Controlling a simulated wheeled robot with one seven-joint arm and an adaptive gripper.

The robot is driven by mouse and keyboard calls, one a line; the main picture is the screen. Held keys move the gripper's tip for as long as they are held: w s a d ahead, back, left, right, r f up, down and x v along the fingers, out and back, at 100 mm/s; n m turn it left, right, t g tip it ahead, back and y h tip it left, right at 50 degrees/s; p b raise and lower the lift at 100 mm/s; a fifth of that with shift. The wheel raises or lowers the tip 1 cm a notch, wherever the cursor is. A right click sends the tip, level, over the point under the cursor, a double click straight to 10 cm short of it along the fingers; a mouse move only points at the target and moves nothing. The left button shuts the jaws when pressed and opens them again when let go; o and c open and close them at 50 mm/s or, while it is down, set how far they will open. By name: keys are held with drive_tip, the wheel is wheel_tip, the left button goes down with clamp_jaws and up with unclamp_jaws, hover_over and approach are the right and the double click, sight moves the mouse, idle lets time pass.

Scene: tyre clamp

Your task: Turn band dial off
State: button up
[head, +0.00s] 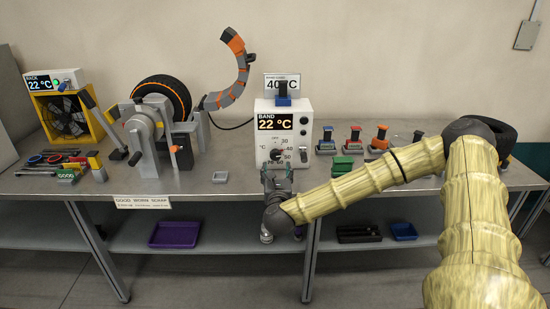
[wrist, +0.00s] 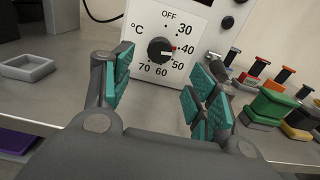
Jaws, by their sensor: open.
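The band box (head: 284,108) is white, stands on the bench and has a display reading BAND 22 °C. Its black band dial (wrist: 160,51) faces me in the wrist view, ringed by OFF at the top and numbers from 30 to 70. A pale mark on the knob points right, around 40 to 50, beside a small red mark; the exact setting is hard to tell. In the head view the dial (head: 277,154) sits just above my gripper. My gripper (wrist: 162,88) is open and empty, its teal pads apart, below and in front of the dial.
A card reading 40 °C (head: 282,80) stands on top of the box. Several coloured stamp-like tools (head: 354,137) and a green block (head: 342,164) stand to the right. A small grey tray (head: 220,177) lies left. The tyre clamp machine (head: 158,130) is farther left.

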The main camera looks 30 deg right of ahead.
sight(275, 157)
drive_tip(key=p+x, duration=0.1)
drive_tip(key=x, duration=0.9)
drive_tip(key=shift+w+p, duration=0.25)
drive_tip(key=shift+p, duration=0.15)
drive_tip(key=c, duration=1)
